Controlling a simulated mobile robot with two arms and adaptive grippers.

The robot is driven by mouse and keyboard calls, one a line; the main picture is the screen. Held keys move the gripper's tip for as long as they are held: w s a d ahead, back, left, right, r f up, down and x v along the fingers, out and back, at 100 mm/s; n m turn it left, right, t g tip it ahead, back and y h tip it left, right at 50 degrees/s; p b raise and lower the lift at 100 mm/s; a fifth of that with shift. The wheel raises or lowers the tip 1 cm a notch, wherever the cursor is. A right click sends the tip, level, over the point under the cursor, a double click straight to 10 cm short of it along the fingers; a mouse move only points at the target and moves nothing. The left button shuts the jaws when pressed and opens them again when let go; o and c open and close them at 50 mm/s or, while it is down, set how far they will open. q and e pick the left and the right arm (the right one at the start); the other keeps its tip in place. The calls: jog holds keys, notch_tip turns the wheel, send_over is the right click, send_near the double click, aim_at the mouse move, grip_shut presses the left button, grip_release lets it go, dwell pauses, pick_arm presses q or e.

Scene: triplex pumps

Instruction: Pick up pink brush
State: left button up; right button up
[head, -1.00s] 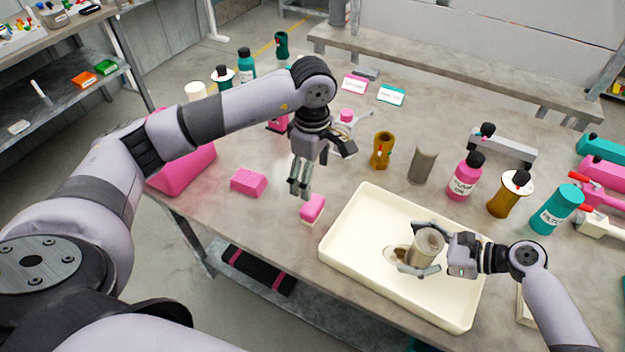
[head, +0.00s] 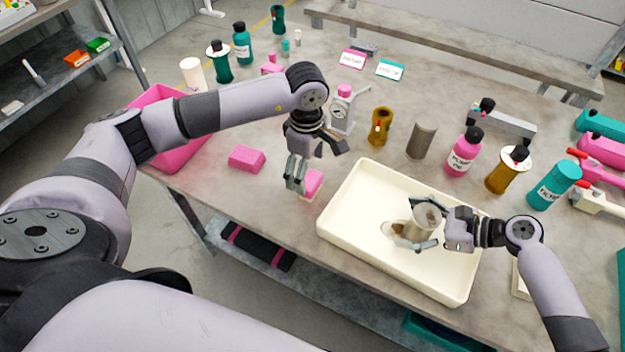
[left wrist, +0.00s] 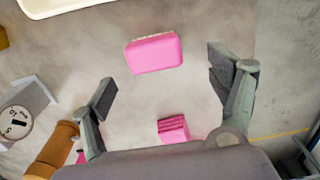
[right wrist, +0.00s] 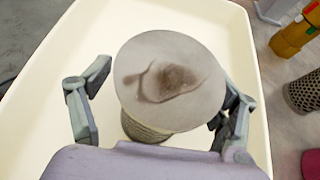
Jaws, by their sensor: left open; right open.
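The pink brush (head: 312,183), a pink block with a pale bristle edge, lies on the table just left of the cream tray. In the left wrist view the brush (left wrist: 155,53) lies ahead, roughly between the fingertips. My left gripper (head: 297,178) is open, pointing down right beside the brush and partly covering it in the head view. The open fingers also show in the left wrist view (left wrist: 161,78), with nothing between them touching. My right gripper (head: 420,225) is open around a grey mesh-sided cylinder (right wrist: 170,80) with a stained top, in the tray.
The cream tray (head: 345,237) stands right of the brush. A ridged pink block (head: 246,158) lies to the left, with a pink bin (head: 165,150) behind my left arm. A gauge stand (head: 341,115), a brown fitting (head: 380,127) and bottles stand further back.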

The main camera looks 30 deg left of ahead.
aim_at(311, 179)
pick_arm(q)
jog(key=f, duration=0.5)
jog(key=shift+w+d+f, duration=0.15)
jog(key=shift+w+f, duration=0.15)
jog(key=shift+w, duration=0.1)
jog(key=c, duration=1.4)
jog(key=shift+o, duration=0.2)
notch_tip(311, 179, up, 10)
jog(key=shift+r, duration=0.1)
